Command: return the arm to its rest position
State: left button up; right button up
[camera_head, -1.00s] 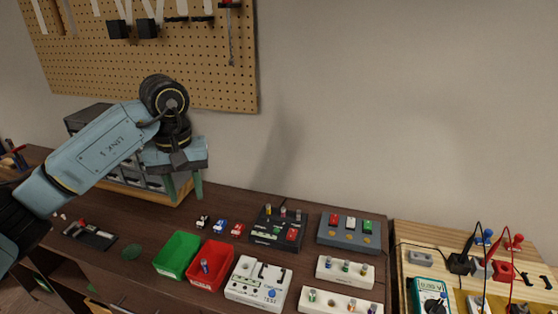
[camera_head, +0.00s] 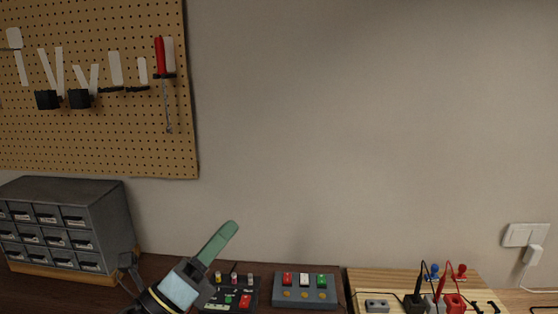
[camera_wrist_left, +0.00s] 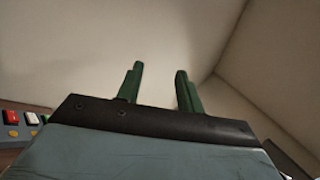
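My left gripper (camera_head: 222,240) shows at the bottom of the head view, in front of the bench's back edge and pointing up to the right. In the left wrist view its two green fingers (camera_wrist_left: 160,85) stand apart with nothing between them, so it is open and empty. Beyond the fingers only bare wall shows. Most of my left arm is below the head view. My right gripper is in neither view.
A grey drawer cabinet (camera_head: 100,215) stands at the left. A black switch box (camera_head: 255,284) and a grey box with coloured switches (camera_head: 305,301) sit on the dark bench. A pegboard (camera_head: 100,150) with a red screwdriver (camera_head: 160,58) hangs above. A wooden board (camera_head: 375,278) is at the right.

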pick_arm(q)
jog(key=s+a+f+n+g+y, duration=0.2)
jog(key=a+f+n+y, duration=0.55)
jog(key=n, duration=0.55)
jog(key=s+a+f+n+g+y, duration=0.15)
jog(key=a+f+n+y, duration=0.35)
jog(key=f+n+y, duration=0.55)
jog(key=s+f+n+g+h, duration=0.1)
jog(key=s+f+n+g, duration=0.5)
jog(key=s, duration=0.4)
jog(key=s+f+n+g+h, duration=0.1)
jog(key=s+f+n+g, duration=0.3)
jog(key=s+f, duration=0.45)
jog(key=s+f+g+b, duration=0.1)
jog(key=s+f, duration=0.1)
jog(key=f, duration=1.1)
jog(key=s+f+g+b, duration=0.1)
jog(key=s+f, duration=0.1)
jog(key=f, duration=1.1)
jog(key=s+a+f+g, duration=0.1)
jog(key=s+a+f, duration=0.2)
jog(key=s+f, duration=1.2)
jog(key=shift+s+f+b, duration=0.15)
jog(key=shift+s+b, duration=0.2)
jog(key=shift+s, duration=0.25)
